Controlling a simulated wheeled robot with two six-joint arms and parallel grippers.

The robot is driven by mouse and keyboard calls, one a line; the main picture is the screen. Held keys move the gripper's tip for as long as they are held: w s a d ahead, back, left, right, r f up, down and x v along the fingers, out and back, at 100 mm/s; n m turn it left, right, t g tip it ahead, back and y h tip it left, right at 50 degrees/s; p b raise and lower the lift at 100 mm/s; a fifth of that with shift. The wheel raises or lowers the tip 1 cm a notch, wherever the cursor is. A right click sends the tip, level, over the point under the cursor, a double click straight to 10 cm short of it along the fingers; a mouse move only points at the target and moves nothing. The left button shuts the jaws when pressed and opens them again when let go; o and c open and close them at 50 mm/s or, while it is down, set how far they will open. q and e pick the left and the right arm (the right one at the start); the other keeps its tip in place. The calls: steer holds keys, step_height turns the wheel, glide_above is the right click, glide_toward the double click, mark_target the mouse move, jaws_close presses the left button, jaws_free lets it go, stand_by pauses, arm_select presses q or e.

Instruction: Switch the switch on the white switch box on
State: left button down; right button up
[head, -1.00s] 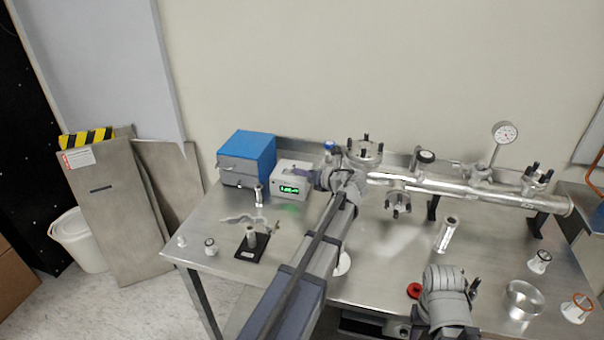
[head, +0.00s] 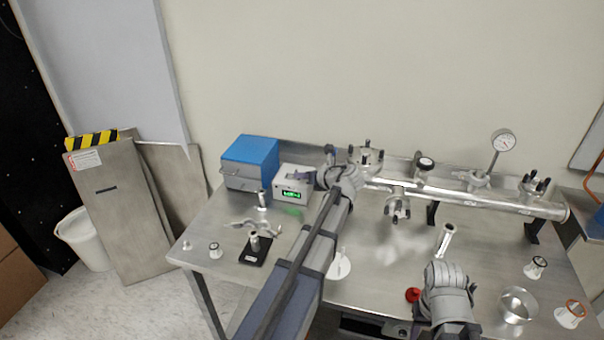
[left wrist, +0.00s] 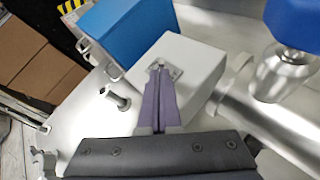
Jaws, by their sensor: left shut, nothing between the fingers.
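The white switch box (head: 292,183) stands at the back left of the metal table, with a lit green display on its front. In the left wrist view the white box (left wrist: 195,72) shows from above, with a small metal switch plate (left wrist: 170,70) on its top. My left gripper (head: 298,176) is over the top of the box. In the left wrist view its shut, empty fingers (left wrist: 160,72) reach to the switch plate and cover part of it. Whether they touch the switch lever, and its position, I cannot tell. My right arm shows at the lower right; its fingers are not clear.
A blue-topped box (head: 249,158) stands just left of the white box. A metal vacuum pipe (head: 460,196) with flanges and a gauge (head: 503,141) runs along the back right. A black-based stand (head: 256,249) and loose fittings lie in front. A blue knob (left wrist: 293,22) is close by.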

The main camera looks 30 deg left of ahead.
arm_select(q)
steer(key=shift+a+r+h+p, duration=0.15)
steer(key=shift+r+h+p, duration=0.2)
steer(key=shift+p, duration=0.3)
steer(key=h+p, duration=0.1)
steer(key=p, duration=0.1)
steer(key=a+r+n+h+p, duration=0.1)
steer(key=h+p, duration=0.1)
steer(key=p, duration=0.1)
steer(key=shift+s+a+r, duration=0.1)
steer(key=shift+s+a, duration=0.05)
steer(key=shift+s, duration=0.05)
steer(key=shift+a+n+h+p, duration=0.15)
steer(key=shift+n+h+p, duration=0.15)
steer(key=shift+h+p, duration=0.25)
steer(key=shift+f, duration=0.25)
steer(key=shift+r, duration=0.1)
steer(key=shift+r+p, duration=0.7)
steer(key=shift+p, duration=0.15)
